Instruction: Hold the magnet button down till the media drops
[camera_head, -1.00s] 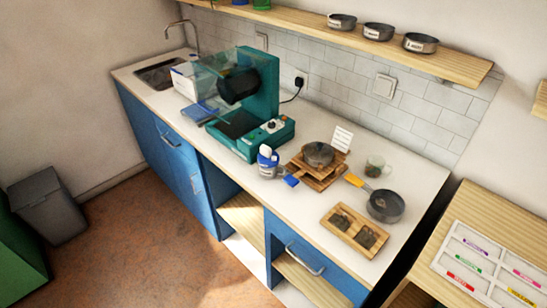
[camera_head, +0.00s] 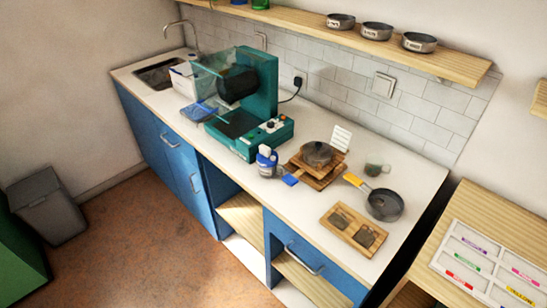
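A teal machine (camera_head: 262,95) stands on the white counter, with a dark drum (camera_head: 237,84) behind a clear cover and a base panel with small knobs and buttons (camera_head: 270,125). I cannot tell which of these is the magnet button. A dark round pan (camera_head: 317,153) sits on a wooden stand right of the machine. A wooden tray (camera_head: 340,242) with two dark patches lies at the counter's front. Any media inside the drum is hidden. Neither of my grippers is in view.
A blue-and-white bottle (camera_head: 267,162) and a blue brush-like item (camera_head: 290,180) stand in front of the machine. A label tray (camera_head: 485,265) is at far right.

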